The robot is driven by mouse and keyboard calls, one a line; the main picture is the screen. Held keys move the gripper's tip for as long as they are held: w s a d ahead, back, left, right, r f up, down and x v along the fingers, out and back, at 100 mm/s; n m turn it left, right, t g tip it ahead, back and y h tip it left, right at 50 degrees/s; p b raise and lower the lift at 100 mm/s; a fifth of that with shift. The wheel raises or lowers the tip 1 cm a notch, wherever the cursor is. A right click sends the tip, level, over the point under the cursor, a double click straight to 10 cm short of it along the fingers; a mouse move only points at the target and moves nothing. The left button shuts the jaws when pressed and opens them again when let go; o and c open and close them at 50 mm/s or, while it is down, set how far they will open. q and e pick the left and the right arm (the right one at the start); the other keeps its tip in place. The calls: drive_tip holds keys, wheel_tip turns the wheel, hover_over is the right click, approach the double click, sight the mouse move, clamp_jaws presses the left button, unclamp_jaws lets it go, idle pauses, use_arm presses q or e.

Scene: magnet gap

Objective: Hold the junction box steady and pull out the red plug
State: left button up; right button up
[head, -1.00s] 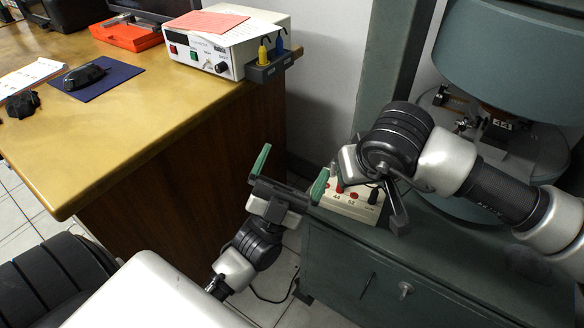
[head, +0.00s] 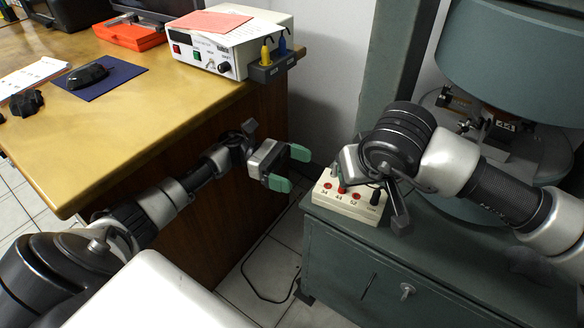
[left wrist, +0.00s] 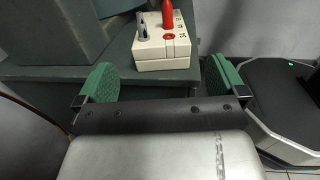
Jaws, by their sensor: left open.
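The cream junction box (head: 350,207) sits on the green cabinet, with red sockets and number labels on top. The red plug (head: 341,186) stands upright in it, partly hidden by my right gripper. In the left wrist view the red plug (left wrist: 168,14) rises from the box (left wrist: 160,50), beside a grey tapered piece I cannot identify. My left gripper (head: 289,169) is open and empty, left of the box and apart from it, its green fingertips facing the box. My right gripper (head: 373,188) is over the box; its grip is hidden.
The green cabinet (head: 390,262) carries the box, with a large round machine (head: 510,60) behind. The wooden desk (head: 130,125) at left holds a power unit (head: 225,50) with yellow and blue plugs in a holder. A black cable lies on the floor.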

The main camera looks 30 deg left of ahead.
sight(352, 191)
use_arm(q)
drive_tip(key=d, duration=0.7)
drive_tip(key=shift+w+d, duration=0.1)
drive_tip(key=shift+w, duration=0.3)
drive_tip(key=c, duration=0.9)
use_arm(e)
drive_tip(key=shift+o, duration=0.5)
drive_tip(key=r, duration=0.2)
drive_tip(key=a+r+m+h, duration=0.1)
drive_tip(key=shift+w+r+g, duration=0.15)
drive_tip(key=shift+r+g, duration=0.05)
drive_tip(key=shift+g, duration=0.1)
drive_tip(key=x, duration=1.1)
drive_tip(key=shift+w+d+f, duration=0.1)
drive_tip(key=shift+f, duration=0.3)
clamp_jaws()
